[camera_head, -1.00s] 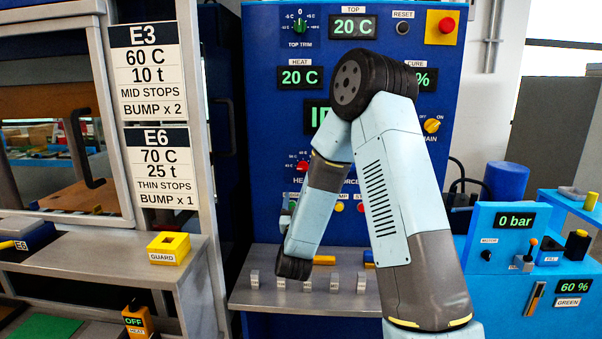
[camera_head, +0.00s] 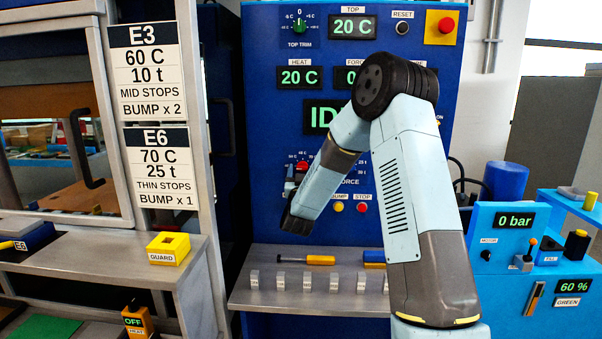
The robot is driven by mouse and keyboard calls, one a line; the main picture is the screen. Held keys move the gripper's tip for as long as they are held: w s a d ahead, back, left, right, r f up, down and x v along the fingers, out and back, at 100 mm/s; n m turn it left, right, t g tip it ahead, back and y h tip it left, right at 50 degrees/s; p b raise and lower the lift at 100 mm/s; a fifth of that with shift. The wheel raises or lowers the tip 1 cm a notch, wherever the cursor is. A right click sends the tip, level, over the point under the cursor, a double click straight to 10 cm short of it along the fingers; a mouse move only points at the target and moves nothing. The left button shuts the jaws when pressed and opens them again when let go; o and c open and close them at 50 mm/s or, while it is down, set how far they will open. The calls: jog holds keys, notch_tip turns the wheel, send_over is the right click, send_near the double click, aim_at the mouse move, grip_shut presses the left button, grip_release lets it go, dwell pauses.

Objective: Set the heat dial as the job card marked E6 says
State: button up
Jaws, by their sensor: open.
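The job card marked E6 (camera_head: 160,168) hangs on the press post and reads 70 C, 25 t, THIN STOPS, BUMP x 1. The red heat dial (camera_head: 302,165) is on the blue panel, partly hidden by my arm; its pointer and most scale marks are too small or covered to read. The HEAT display (camera_head: 299,78) reads 20 C. My gripper (camera_head: 290,182) is open and empty, just below and left of the heat dial. Most of it is hidden behind my wrist, and I cannot tell whether it touches the dial.
Card E3 (camera_head: 148,71) hangs above E6. A metal shelf (camera_head: 250,298) with several small blocks and an orange-handled tool (camera_head: 321,260) sits below the panel. Bump (camera_head: 338,207) and stop (camera_head: 362,208) buttons are right of my wrist. A red emergency button (camera_head: 446,25) is top right.

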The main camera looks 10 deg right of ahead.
jog(key=shift+w, duration=0.1)
jog(key=c, duration=1.1)
